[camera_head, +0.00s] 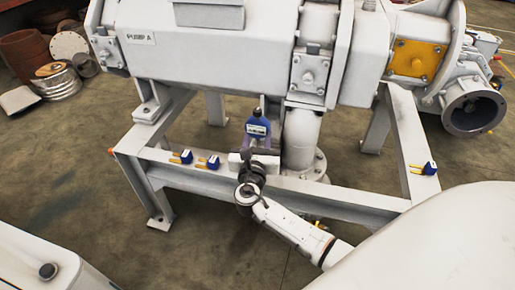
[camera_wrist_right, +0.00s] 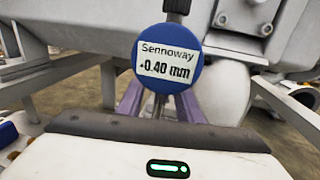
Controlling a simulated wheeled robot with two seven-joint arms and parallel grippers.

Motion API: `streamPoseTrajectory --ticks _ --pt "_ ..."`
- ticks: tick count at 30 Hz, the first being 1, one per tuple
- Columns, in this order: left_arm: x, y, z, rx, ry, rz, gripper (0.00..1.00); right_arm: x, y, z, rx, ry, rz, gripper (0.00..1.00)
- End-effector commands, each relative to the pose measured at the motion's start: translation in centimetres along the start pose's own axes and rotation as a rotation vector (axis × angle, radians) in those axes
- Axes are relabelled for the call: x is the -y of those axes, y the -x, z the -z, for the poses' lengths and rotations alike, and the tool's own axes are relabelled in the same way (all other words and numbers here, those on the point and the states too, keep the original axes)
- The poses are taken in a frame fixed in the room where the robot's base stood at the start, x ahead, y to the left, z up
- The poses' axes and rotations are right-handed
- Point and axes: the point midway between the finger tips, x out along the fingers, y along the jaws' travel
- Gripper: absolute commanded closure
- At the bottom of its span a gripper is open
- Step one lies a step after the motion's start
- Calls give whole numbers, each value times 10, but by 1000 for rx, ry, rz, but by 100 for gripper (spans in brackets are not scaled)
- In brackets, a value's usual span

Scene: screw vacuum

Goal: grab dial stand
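The dial stand has a round blue dial (camera_head: 257,127) and stands upright at the frame's front beam, below the pump. In the right wrist view its dial (camera_wrist_right: 170,62) faces me and reads "Sennoway +0.40 mm". My right gripper (camera_head: 257,142) reaches up to it from below. Its purple fingers (camera_wrist_right: 160,106) are apart, one on each side just below and behind the dial. The dial hides the fingertips, so I cannot tell whether they touch the stand. My left gripper is not in view.
Small blue blocks with yellow prongs (camera_head: 187,157) lie on the frame's front beam (camera_head: 335,197), and another (camera_head: 429,168) on the right beam. The white pump (camera_head: 235,50) overhangs close behind the dial. A vertical pipe (camera_head: 300,137) stands just right of my gripper.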

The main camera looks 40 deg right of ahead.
Motion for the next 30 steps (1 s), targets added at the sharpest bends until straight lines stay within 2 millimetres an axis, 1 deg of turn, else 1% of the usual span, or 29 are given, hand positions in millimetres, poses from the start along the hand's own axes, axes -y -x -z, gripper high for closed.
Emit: streamPoseTrajectory --ticks 6,7,11,12,13,30 --pt "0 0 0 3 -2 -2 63 0 -2 0 0 0 0 67" --pt "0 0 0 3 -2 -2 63 0 -2 0 0 0 0 69" --pt "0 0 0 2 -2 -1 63 0 -1 0 -1 -1 0 91" --pt "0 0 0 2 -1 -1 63 0 -1 0 -1 -1 0 98" --pt "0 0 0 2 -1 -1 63 0 -1 0 -1 -1 0 100" --pt "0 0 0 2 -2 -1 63 0 -1 0 -1 -1 0 100"
